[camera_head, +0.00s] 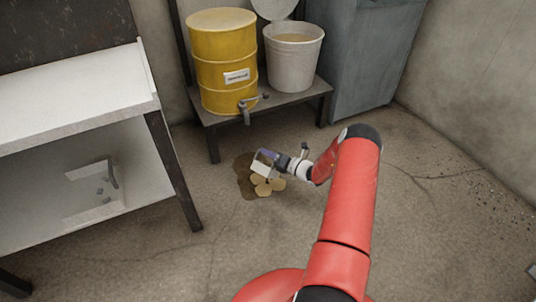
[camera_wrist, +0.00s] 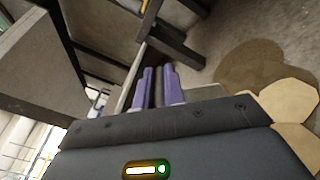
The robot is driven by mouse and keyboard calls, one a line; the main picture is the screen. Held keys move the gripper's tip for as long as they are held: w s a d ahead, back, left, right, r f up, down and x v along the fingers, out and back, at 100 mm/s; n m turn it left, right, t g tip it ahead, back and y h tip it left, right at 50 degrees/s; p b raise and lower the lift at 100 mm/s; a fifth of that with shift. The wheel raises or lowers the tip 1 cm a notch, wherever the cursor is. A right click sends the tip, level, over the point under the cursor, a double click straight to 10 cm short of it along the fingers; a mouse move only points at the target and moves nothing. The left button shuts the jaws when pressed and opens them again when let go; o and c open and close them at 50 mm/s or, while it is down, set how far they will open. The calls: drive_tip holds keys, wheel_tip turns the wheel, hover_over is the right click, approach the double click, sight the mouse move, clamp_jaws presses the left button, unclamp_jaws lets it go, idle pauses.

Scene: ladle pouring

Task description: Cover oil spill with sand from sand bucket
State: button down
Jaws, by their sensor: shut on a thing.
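A dark brown oil spill (camera_head: 243,178) lies on the concrete floor, with several pale sand-coloured patches (camera_head: 263,188) over its lower right part. Both also show in the wrist view, the spill (camera_wrist: 245,62) and the sand (camera_wrist: 292,98). My gripper (camera_head: 268,157) is low over the spill, its purple fingers (camera_wrist: 158,88) shut on a pale scoop-like tool (camera_head: 261,169). Most of the tool is hidden by the fingers, and I cannot tell whether it holds sand. The white sand bucket (camera_head: 293,68), with sand (camera_head: 293,38) inside, stands on a low stand.
A yellow barrel (camera_head: 222,55) with a tap (camera_head: 247,110) stands beside the bucket on the dark stand (camera_head: 285,98). A white-topped table (camera_head: 75,105) is at left. A grey-blue cabinet (camera_head: 362,55) stands at back right.

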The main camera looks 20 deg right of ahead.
idle(0.3)
drive_tip(key=shift+s+a+f+n, duration=0.1)
drive_tip(key=shift+s+a+n, duration=0.3)
drive_tip(key=shift+a+n, duration=0.25)
drive_tip(key=shift+s+a+f+n, duration=0.1)
drive_tip(key=shift+s+a+n, duration=0.25)
drive_tip(key=shift+a+n, duration=0.25)
drive_tip(key=a+p, duration=0.2)
drive_tip(key=a, duration=0.4)
drive_tip(key=shift+a, duration=0.35)
drive_tip(key=shift+d+m, duration=0.1)
drive_tip(key=shift+m, duration=0.15)
